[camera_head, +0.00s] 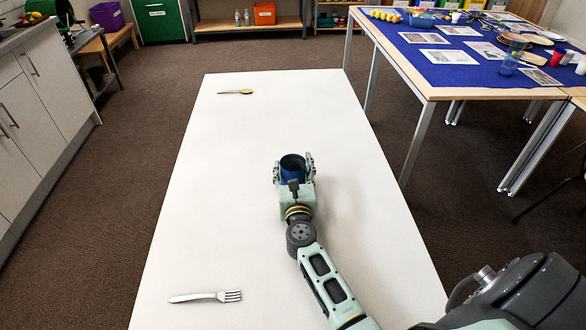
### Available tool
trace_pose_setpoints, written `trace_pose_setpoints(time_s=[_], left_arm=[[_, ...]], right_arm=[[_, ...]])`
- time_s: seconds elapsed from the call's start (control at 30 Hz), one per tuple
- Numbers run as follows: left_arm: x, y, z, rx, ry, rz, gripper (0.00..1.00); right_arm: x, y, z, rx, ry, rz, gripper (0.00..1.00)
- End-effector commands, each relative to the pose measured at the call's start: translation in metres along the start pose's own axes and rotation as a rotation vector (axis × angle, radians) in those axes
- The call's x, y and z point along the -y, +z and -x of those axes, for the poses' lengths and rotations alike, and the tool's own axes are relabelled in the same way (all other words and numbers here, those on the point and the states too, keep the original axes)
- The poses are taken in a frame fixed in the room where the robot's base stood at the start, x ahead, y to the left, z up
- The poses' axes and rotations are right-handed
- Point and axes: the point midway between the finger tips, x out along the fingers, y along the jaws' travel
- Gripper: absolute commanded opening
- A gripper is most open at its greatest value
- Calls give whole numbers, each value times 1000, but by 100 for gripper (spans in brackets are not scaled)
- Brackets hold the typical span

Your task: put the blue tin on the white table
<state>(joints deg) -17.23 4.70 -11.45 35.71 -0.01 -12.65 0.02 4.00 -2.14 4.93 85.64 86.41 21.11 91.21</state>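The white table (240,200) runs down the middle of the view. The blue tin (293,174) is upright, with its dark open top showing, over the middle of the table. My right gripper (293,168) has one finger on each side of the tin and appears closed around it. The gripper's body hides the tin's lower near side. I cannot tell whether the tin's base touches the tabletop. My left gripper is not in view.
A table with a blue cloth (440,75) stands at the right, and white cabinets (40,100) stand at the left.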

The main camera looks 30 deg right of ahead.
Motion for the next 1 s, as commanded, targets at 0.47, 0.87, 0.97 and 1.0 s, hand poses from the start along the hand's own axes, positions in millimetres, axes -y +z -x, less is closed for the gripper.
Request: trace_pose_setpoints(time_s=[0.47,0.87,0.97,1.0], left_arm=[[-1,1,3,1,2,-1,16],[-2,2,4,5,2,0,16],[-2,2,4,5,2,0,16],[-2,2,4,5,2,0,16]], right_arm=[[0,3,0,0,0,0,73],[0,2,60,-2,0,-1,73],[0,2,70,-1,0,0,73],[0,3,72,0,0,-1,73]])
